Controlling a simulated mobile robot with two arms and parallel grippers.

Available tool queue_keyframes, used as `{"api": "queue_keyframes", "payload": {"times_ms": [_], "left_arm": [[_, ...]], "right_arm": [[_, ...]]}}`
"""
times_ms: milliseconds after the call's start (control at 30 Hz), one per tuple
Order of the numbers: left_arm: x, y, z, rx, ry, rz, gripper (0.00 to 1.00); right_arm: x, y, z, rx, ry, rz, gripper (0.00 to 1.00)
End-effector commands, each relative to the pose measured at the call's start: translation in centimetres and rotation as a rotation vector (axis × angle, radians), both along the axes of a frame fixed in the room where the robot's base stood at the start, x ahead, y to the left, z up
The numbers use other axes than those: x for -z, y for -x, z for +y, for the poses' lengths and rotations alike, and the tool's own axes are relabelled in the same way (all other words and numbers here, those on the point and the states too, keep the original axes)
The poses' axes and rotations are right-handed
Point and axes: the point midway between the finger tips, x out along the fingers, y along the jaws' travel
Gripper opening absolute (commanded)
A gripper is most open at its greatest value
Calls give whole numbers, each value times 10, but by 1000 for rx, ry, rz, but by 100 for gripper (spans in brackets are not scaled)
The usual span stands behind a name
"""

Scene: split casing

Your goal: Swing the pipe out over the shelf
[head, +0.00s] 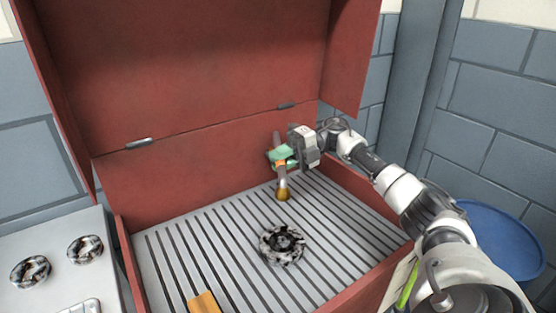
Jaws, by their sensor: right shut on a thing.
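A thin grey pipe (282,176) stands nearly upright above the slatted floor, toward the back right of the open red casing. It has a brass-coloured lower end (283,194) and an orange band higher up. My right gripper (282,157) reaches in from the right and is shut on the pipe at the green pieces around it. The exact contact is too small to make out. A flat grey shelf (60,243) lies outside the casing at the left, and the pipe is not over it. My left gripper is not in view.
A black-and-white ring-shaped part (283,245) lies on the slatted floor (190,252), with an orange block (204,303) at the front. Two similar parts (85,249) sit on the left shelf. The raised red lid (190,65) stands behind. A blue drum (497,235) stands right.

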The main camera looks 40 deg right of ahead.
Motion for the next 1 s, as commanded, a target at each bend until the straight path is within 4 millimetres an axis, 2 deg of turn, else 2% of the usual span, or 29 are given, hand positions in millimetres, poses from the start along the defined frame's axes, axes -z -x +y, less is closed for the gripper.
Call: {"api": "queue_keyframes", "payload": {"times_ms": [33,67,200,567,667,1000], "left_arm": [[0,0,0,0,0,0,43],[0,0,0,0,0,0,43],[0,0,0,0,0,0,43],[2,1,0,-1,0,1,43],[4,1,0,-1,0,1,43],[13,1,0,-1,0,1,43]], "right_arm": [[0,1,-1,-1,2,-1,0],[0,1,-1,-1,2,-1,24],[0,0,0,-1,2,-1,43],[-1,1,-6,3,2,-1,43],[-3,4,-19,5,3,-1,43],[-15,19,-84,5,0,-3,43]]}}
